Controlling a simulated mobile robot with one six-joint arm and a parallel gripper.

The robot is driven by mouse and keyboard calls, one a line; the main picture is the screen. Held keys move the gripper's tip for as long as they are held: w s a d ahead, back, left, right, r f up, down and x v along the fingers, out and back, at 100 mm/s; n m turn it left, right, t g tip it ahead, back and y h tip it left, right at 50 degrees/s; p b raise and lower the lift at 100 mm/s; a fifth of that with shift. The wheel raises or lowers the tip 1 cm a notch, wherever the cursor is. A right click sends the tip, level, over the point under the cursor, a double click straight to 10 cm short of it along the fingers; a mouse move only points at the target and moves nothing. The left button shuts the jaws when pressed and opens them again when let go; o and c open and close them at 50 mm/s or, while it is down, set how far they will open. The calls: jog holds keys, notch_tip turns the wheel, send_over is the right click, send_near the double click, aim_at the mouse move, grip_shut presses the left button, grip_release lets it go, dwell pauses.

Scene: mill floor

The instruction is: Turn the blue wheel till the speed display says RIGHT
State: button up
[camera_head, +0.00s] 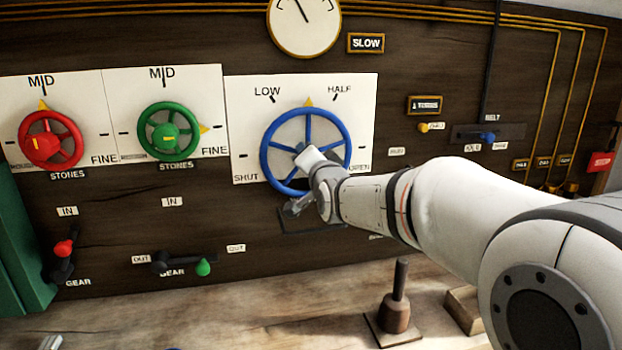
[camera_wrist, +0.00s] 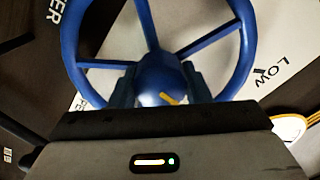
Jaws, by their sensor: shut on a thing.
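The blue wheel (camera_head: 265,150) stands on a white plate (camera_head: 240,95) marked SHUT, LOW, HALF and OPEN. A yellow pointer (camera_head: 308,102) at the wheel's top lies between LOW and HALF. My gripper (camera_head: 303,160) is at the wheel's hub, which it partly hides. In the wrist view the blue wheel (camera_wrist: 248,40) fills the upper part, and the dark fingers of my gripper (camera_wrist: 162,88) are shut on its blue hub, one on each side. The speed display (camera_head: 366,43) above right reads SLOW.
A round gauge (camera_head: 304,22) hangs above the wheel. A red wheel (camera_head: 70,130) and a green wheel (camera_head: 148,130) are to the left. Gear levers (camera_head: 62,262) sit below them. A wooden-handled post (camera_head: 397,310) stands on the bench below my arm. A belt lever (camera_head: 487,136) is at the right.

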jog(key=m+b, duration=0.4)
jog(key=b, duration=0.1)
jog(key=shift+f, duration=0.25)
jog(key=shift+r+m+b, duration=0.15)
jog(key=shift+m+b, duration=0.45)
jog(key=shift+b, duration=0.1)
jog(key=o, duration=1)
jog(key=v, duration=0.7)
jog(key=shift+s+b, duration=0.35)
jog(key=shift+b, duration=0.05)
jog(key=shift+d, duration=0.1)
